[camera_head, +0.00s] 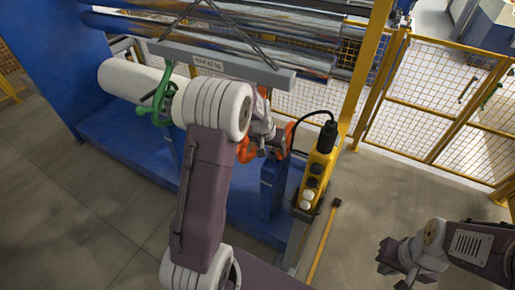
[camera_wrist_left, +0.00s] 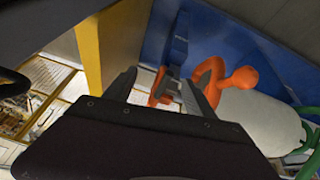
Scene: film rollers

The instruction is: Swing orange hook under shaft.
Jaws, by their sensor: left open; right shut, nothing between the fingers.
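The orange hook (camera_head: 244,151) shows beside my left gripper (camera_head: 268,146), near the right end of the white roll (camera_head: 128,78). Another orange part (camera_head: 290,135) shows just right of the gripper. In the left wrist view, a curved orange hook (camera_wrist_left: 238,78) stands by the roll's end, and an orange piece (camera_wrist_left: 158,88) appears between the open fingers (camera_wrist_left: 160,95). I cannot tell whether the fingers touch it. The shaft at the roll's end is mostly hidden by my left arm. My right gripper (camera_head: 391,262) is shut and empty, low at the right, away from the roll.
A green hook (camera_head: 160,98) is around the roll's left part. A yellow control pendant (camera_head: 318,170) stands close right of my left gripper. Blue machine frame (camera_head: 90,60) is behind; yellow fencing (camera_head: 440,90) is at right.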

